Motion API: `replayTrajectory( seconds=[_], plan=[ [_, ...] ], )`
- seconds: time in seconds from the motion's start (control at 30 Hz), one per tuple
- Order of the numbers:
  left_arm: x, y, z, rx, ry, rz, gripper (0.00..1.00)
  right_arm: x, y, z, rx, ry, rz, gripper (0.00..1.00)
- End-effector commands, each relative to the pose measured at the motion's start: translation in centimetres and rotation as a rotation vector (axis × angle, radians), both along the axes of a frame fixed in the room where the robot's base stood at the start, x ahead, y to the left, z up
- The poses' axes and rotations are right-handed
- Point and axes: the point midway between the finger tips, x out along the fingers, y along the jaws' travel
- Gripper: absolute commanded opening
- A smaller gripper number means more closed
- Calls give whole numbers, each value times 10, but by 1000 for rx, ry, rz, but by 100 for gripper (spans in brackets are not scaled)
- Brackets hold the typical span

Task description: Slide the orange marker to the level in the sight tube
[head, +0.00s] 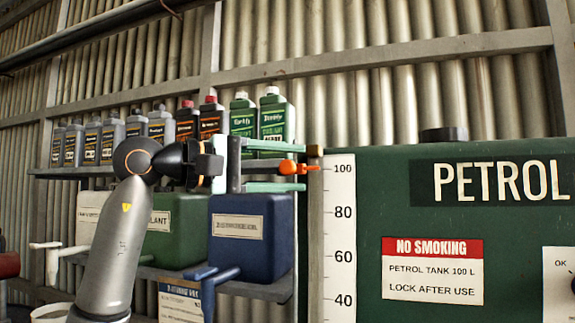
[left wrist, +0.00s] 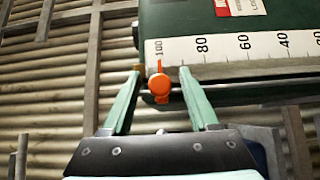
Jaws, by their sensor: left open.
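The orange marker (head: 291,167) is at the top of the white scale (head: 342,235), level with the 100 mark. A narrow upright sight tube (head: 315,230) with a brass-coloured top runs along the scale's left edge; I cannot make out a liquid level in it. My left gripper (head: 309,167) is open, with one pale green finger above the marker and one below, apart from it. In the left wrist view the marker (left wrist: 159,86) sits between the two open fingers (left wrist: 161,72), near the 100 end of the scale (left wrist: 240,47). My right gripper is not in view.
The green petrol tank (head: 440,235) fills the right side, with a no-smoking sign (head: 432,270). Left of it, a shelf (head: 85,171) holds several bottles. Below stand a blue container (head: 265,245) and a green one (head: 175,243), close to my left arm.

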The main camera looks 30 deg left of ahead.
Motion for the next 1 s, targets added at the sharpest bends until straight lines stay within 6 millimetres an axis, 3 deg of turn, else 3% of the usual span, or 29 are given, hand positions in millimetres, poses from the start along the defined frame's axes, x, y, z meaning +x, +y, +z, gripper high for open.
replayTrajectory(
  seconds=[0.2,0.73,1.0],
  plan=[
    [0,0,0,0,0,0,61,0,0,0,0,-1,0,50],
    [0,0,0,0,0,0,1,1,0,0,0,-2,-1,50],
    [0,0,0,0,0,0,0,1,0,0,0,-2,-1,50]
  ],
)
